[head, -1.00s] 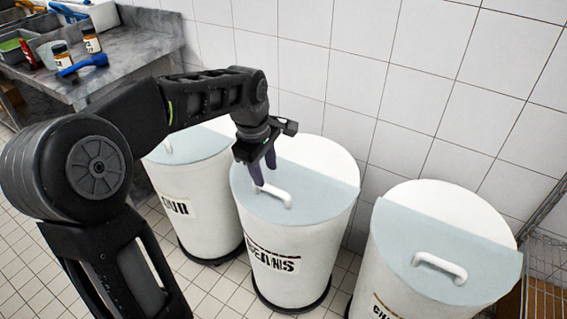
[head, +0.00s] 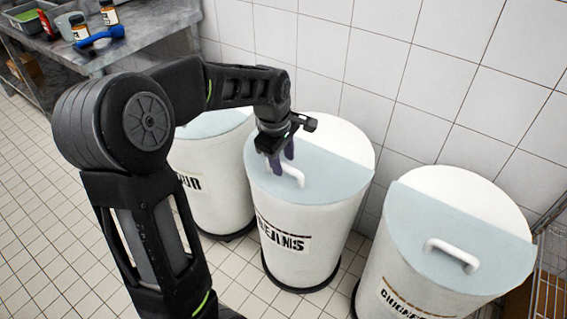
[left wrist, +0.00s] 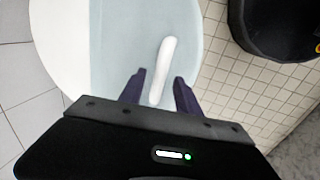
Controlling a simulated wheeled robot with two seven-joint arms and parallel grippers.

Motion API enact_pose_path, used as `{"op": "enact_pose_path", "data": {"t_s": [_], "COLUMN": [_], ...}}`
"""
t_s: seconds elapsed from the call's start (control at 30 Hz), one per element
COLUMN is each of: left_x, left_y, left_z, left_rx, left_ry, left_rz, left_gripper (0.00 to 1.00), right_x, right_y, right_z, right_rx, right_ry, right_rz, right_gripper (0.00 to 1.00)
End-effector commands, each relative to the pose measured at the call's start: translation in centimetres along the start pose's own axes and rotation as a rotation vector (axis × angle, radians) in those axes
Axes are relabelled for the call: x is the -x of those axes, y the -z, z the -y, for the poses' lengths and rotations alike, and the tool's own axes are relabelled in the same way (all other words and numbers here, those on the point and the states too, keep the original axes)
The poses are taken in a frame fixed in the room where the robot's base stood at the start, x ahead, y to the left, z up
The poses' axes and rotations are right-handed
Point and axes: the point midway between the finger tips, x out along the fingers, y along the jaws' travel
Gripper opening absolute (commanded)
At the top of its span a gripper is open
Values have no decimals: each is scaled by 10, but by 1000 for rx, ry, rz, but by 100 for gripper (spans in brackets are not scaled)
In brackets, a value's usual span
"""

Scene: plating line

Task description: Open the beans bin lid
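The beans bin (head: 310,250) is a white round bin with a black BEANS label, in the middle of the head view. Its pale blue half lid (head: 330,182) lies flat and closed and has a white bar handle (head: 293,174). My left gripper (head: 281,168) is above the lid at the handle, its dark purple fingers pointing down and partly hiding it. In the left wrist view, the handle (left wrist: 164,65) runs between the two spread fingers of my left gripper (left wrist: 160,92). I see a gap on each side, so it is not gripped. My right gripper is not in view.
A chicken bin (head: 430,290) with a closed lid stands to the right, and another similar bin (head: 205,170) to the left. The tiled wall is close behind. A metal counter (head: 150,45) with jars and a blue tool is at the upper left. A wire rack (head: 552,270) is at the right edge.

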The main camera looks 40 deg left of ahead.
Motion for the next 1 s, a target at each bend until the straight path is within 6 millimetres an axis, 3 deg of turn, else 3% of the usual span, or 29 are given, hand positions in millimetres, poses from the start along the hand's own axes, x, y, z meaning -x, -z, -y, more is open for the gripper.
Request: {"op": "enact_pose_path", "data": {"t_s": [0.13,0.4,0.9,1.0], "left_x": [-12,-13,-13,-13], "left_y": [0,0,0,0], "left_z": [0,0,0,0], "left_rx": [0,0,0,0], "left_ry": [1,0,0,0], "left_rz": [0,0,0,0], "left_gripper": [40,40,0,0], "right_x": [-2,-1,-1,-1], "right_y": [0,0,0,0], "right_z": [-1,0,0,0], "right_rx": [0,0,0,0], "right_ry": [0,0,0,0], "right_rz": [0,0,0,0], "right_gripper": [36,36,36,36]}}
